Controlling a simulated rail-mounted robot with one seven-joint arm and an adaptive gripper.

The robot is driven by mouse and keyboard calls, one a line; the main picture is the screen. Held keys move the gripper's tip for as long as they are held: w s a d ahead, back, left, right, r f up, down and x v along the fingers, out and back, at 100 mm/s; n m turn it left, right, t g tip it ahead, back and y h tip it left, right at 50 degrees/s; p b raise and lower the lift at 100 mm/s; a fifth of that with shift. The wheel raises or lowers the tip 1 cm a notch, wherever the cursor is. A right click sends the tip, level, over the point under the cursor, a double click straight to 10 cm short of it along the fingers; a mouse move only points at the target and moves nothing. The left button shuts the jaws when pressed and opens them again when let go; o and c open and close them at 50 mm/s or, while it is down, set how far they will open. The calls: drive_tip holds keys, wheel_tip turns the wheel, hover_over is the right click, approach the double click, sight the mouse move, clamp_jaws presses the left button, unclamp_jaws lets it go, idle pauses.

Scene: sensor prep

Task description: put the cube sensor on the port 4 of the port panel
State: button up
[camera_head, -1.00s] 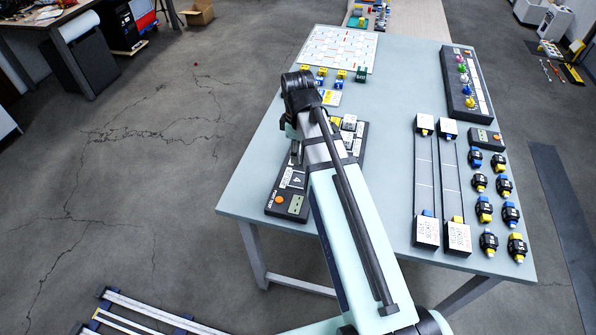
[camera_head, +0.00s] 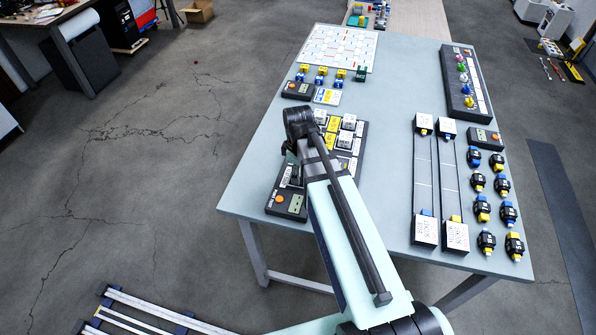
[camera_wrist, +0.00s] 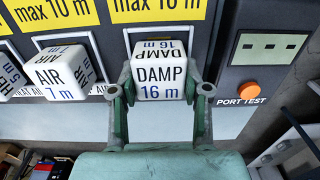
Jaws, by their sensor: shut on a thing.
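In the wrist view, my gripper (camera_wrist: 160,88) is shut on a white cube sensor (camera_wrist: 162,77) marked DAMP 16 m, with one finger on each side. The cube is over the near edge of the dark port panel (camera_wrist: 232,85), in front of a white-framed port under a yellow "max 10 m" label. I cannot tell whether it touches the port. In the head view, the panel (camera_head: 283,205) lies along the table's left side, and my arm covers part of it. The gripper and held cube are mostly hidden there.
An AIR 7 m cube (camera_wrist: 60,72) sits left of the held cube. The panel's PORT TEST button (camera_wrist: 249,90) is to its right. Two long rail units (camera_head: 425,232) and several dark sensors (camera_head: 485,210) occupy the table's right. A whiteboard-like sheet (camera_head: 340,48) lies at the far end.

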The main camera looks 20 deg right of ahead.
drive_tip(key=shift+f, duration=0.1)
drive_tip(key=o, duration=1.1)
drive_tip(key=shift+o, duration=0.2)
wheel_tip(320, 180, up, 12)
drive_tip(key=b, duration=0.2)
